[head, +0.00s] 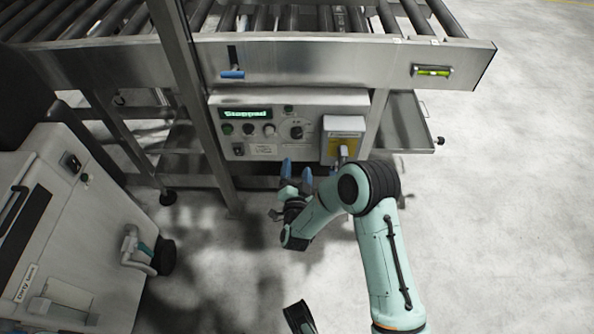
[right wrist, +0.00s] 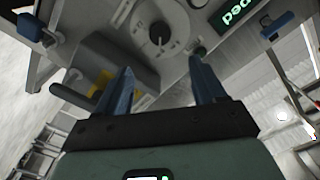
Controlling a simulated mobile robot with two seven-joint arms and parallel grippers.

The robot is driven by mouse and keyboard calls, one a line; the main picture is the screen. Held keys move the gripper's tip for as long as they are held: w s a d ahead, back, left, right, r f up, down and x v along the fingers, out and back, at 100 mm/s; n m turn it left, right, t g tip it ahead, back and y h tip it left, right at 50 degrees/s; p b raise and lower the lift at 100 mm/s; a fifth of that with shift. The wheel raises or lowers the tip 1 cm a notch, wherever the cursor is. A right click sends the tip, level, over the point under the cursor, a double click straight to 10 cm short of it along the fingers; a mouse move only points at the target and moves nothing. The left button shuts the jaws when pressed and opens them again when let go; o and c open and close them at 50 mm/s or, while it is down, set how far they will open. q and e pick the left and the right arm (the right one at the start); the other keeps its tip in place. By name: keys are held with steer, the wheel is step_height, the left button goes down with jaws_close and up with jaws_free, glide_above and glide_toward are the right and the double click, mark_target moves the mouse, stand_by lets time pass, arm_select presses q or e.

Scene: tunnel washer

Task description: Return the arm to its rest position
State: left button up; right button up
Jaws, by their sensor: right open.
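My right gripper (head: 296,172) is in front of the lower edge of the grey control panel (head: 275,157) in the head view. Its two blue fingers are apart with nothing between them. In the right wrist view the open fingers (right wrist: 163,82) point at the panel, with a round rotary switch (right wrist: 158,34) ahead of them. I cannot tell whether the fingers touch the panel. The green display (head: 246,113) reads "Stopped". My right arm reaches in from the bottom right. My left gripper is not in view.
A roller conveyor (head: 270,50) runs above the panel. A yellow-and-grey switch box (head: 342,138) sits at the panel's right, close to my wrist. A metal post (head: 190,90) stands left of the panel. A grey machine (head: 75,230) is at left. Floor at right is clear.

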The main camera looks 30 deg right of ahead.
steer(key=shift+s+a, duration=0.1)
steer(key=shift+s, duration=0.1)
stand_by(0.4)
